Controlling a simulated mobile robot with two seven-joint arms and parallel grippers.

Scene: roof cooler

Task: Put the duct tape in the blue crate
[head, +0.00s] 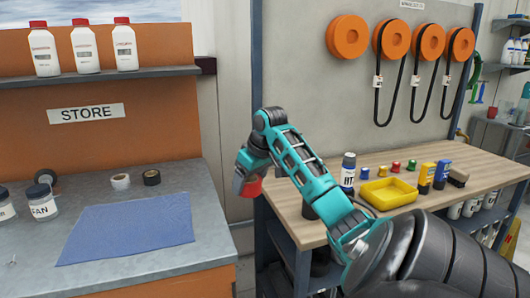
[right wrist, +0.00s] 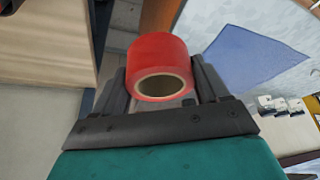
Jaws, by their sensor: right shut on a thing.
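A red roll of tape (right wrist: 160,58) is between the two fingers of my right gripper (right wrist: 160,80), its round hole facing the wrist camera. In the head view the right gripper (head: 248,178) points down over the gap between the two counters, with the red roll (head: 250,188) partly showing below it. A white tape roll (head: 120,182) and a black tape roll (head: 152,177) stand on the left grey counter. I see no blue crate in either view. My left gripper is not in view.
A blue mat (head: 130,228) lies on the grey counter (head: 200,262), with labelled jars (head: 42,202) at its left. The wooden bench (head: 400,160) at right holds a yellow tray (head: 389,194), bottles and small coloured items. A shelf (head: 100,76) with white bottles hangs above the left counter.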

